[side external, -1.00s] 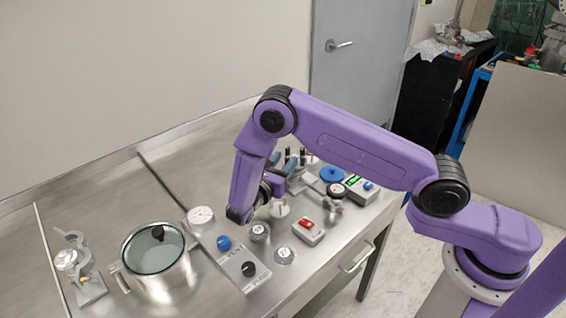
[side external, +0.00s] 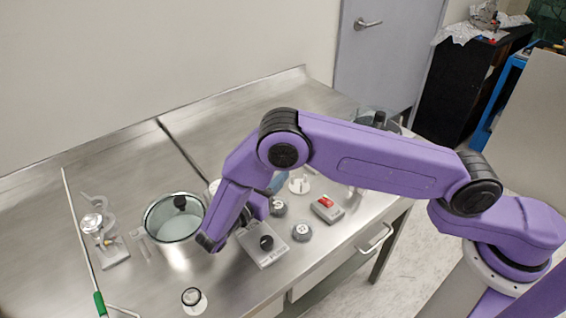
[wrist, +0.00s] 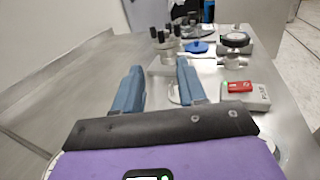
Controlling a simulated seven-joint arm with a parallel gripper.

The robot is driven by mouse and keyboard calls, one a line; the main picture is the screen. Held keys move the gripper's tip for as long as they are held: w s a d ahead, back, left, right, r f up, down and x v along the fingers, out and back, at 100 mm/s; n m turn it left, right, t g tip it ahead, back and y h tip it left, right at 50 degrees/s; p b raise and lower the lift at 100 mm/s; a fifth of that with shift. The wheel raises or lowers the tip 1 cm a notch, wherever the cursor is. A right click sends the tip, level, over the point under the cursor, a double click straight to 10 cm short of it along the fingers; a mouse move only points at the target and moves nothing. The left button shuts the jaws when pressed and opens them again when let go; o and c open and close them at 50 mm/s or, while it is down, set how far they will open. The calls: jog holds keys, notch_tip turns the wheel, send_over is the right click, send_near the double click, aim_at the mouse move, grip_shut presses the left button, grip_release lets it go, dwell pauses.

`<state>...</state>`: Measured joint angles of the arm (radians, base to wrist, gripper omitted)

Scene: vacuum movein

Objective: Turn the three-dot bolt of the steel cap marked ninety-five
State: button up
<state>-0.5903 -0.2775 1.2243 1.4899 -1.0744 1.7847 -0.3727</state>
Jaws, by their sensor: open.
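Two small round steel caps stand on the steel bench in the side view, one nearer the back (side external: 277,206) and one nearer the front edge (side external: 301,232). Their markings and bolt dots are too small to read, so I cannot tell which is marked ninety-five. My gripper (wrist: 159,68) shows two blue-grey fingers spread apart in the wrist view, with nothing held between them. In the side view my wrist hangs over the bench between the pot and the caps, and my arm hides most of the gripper. A pale round part (wrist: 174,95) lies partly behind the right finger.
A grey box with a black knob (side external: 266,243) is beside the caps. A red-switch box (side external: 327,208) is to their right. A clamp stand (side external: 100,232) is at left.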

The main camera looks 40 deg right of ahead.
jog(key=shift+v, duration=0.8)
jog(key=shift+d+r, duration=0.1)
jog(key=shift+w+d+r, duration=0.15)
jog(key=shift+w+d, duration=0.05)
jog(key=shift+d, duration=0.1)
jog(key=w+d+r+n+g+y, duration=0.2)
jog(key=d+r+n+y, duration=0.9)
jog(key=d+r+y, duration=0.7)
jog(key=w+d+f, duration=0.1)
jog(key=w+f, duration=0.1)
jog(key=f, duration=0.3)
jog(key=w+d+f+h, duration=0.1)
jog(key=w+f, duration=0.1)
jog(key=f, duration=0.4)
jog(key=w+f+h, duration=0.1)
jog(key=w+f, duration=0.1)
jog(key=f, duration=0.4)
jog(key=shift+w+d+t, duration=0.3)
jog(key=shift+d, duration=0.1)
